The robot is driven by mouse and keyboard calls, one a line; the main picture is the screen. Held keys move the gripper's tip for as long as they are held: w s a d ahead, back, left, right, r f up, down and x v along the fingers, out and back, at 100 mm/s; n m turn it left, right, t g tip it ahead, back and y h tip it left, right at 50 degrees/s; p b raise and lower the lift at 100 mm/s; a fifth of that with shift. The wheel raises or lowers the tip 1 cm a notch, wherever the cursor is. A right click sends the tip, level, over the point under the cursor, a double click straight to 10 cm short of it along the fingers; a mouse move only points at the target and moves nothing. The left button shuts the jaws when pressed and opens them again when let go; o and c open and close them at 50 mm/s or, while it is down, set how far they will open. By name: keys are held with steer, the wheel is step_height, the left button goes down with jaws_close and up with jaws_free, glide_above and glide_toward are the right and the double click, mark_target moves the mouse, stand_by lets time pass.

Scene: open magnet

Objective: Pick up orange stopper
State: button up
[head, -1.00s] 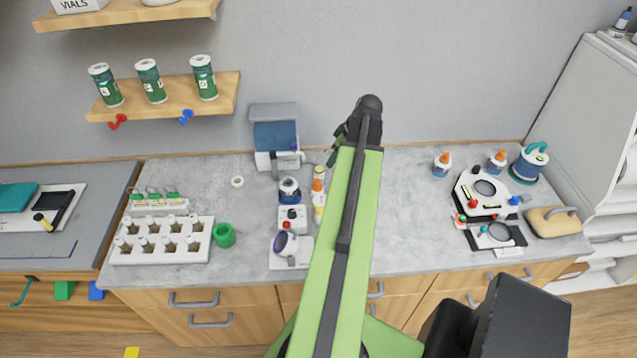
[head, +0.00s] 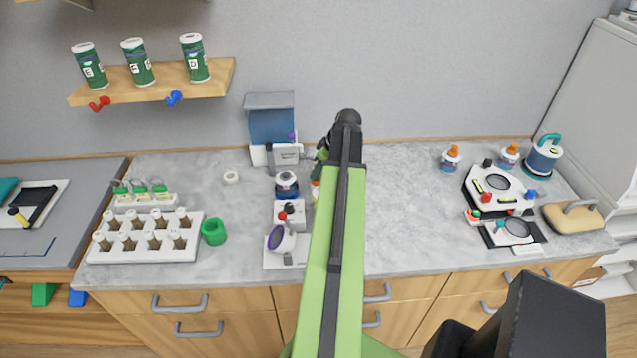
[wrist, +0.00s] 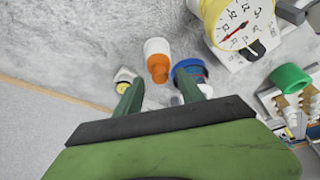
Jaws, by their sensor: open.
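An orange stopper (wrist: 158,68) shows in the wrist view at the end of a white bottle (wrist: 157,47). It lies ahead of my gripper (wrist: 160,88), between the lines of the two green fingers and apart from them. The fingers are open with nothing between them. In the head view a sliver of orange (head: 315,189) shows beside my green arm, which hides most of that bottle. My gripper (head: 322,152) is partly hidden there too.
A white-and-yellow item (wrist: 124,80) is close to the left finger. A yellow dial (wrist: 238,22) is at upper right. Two other orange-topped bottles (head: 451,157) (head: 508,155) stand at the bench's right.

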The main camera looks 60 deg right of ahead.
steer(key=b+x, duration=0.1)
steer(key=x, duration=0.2)
steer(key=shift+s, duration=0.1)
steer(key=shift+r, duration=0.25)
jaws_close()
steer(key=shift+r, duration=0.1)
